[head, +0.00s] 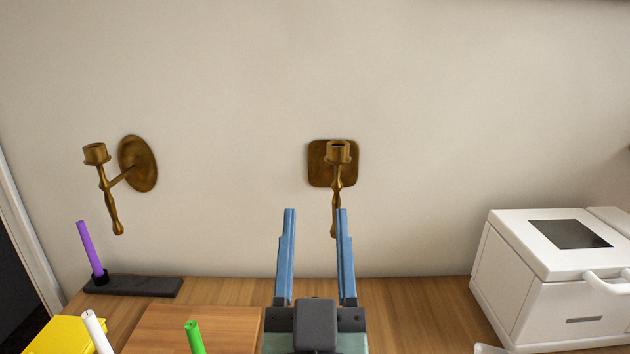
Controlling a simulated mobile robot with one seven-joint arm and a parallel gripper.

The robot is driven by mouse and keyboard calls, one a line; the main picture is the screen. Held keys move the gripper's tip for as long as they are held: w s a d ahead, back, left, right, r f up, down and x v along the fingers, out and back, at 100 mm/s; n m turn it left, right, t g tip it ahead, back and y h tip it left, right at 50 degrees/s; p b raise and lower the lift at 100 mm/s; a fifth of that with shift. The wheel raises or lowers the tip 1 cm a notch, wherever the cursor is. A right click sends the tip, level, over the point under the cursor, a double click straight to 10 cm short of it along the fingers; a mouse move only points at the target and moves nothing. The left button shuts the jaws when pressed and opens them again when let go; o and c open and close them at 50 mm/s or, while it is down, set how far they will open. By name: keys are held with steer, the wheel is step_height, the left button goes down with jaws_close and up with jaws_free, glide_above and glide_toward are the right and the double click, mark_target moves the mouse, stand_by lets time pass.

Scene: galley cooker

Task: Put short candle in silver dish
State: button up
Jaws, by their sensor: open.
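My gripper (316,212) is open and empty, with its two blue fingers pointing up toward the wall above the wooden counter. Candle-like sticks show at the left: a purple one (90,248) leaning in a black holder, a white one (97,333) and a green one (194,337). The lower ends of the white and green sticks are cut off by the frame, so I cannot tell which candle is short. All are left of my gripper and apart from it. I see no dish that is clearly silver. A pale, shiny edge (490,349) shows at the bottom right, too cropped to identify.
Two brass candle sconces hang on the wall, one at left (137,163) and one behind my gripper (336,152). A white boxy appliance (510,290) stands at right. A yellow object (62,336) and a wooden board (190,318) are at left. The counter (425,305) right of my gripper is clear.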

steer(key=s+r+t, duration=0.2)
steer(key=s+r, duration=0.2)
steer(key=r, duration=0.6)
steer(key=s+r+t, duration=0.2)
steer(key=s+r, duration=0.2)
steer(key=r, duration=0.7)
steer(key=shift+s+r+t, duration=0.25)
steer(key=shift+s+t, duration=0.05)
steer(key=shift+s, duration=0.1)
steer(key=shift+r, duration=0.1)
step_height(320, 180, up, 11)
steer(key=p, duration=1.1)
steer(key=shift+a+f, duration=0.1)
steer(key=shift+f, duration=0.15)
